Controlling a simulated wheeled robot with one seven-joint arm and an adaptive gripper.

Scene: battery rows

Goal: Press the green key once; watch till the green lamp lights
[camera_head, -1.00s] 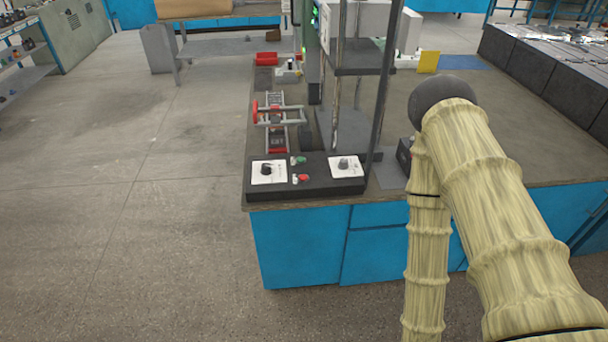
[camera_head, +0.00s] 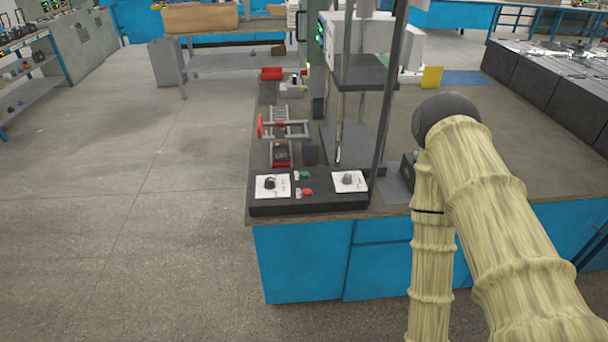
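The green key (camera_head: 305,174) is a small green button on the dark control panel (camera_head: 309,207) at the bench's near left corner. A red key (camera_head: 307,191) sits just in front of it. White labels with dark knobs lie on either side: a left knob (camera_head: 269,184) and a right knob (camera_head: 348,178). I cannot make out a separate green lamp on the panel. A green glow (camera_head: 321,28) shows on the upright unit behind. My arm, in a pale ribbed sleeve, rises at the right, beyond the panel's right end. My gripper is not in view.
A tall frame with dark posts (camera_head: 384,100) stands behind the panel. A red-handled fixture (camera_head: 283,130) lies behind the panel's left part. The brown bench top (camera_head: 500,140) is largely clear at the right. Open floor (camera_head: 130,230) lies to the left.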

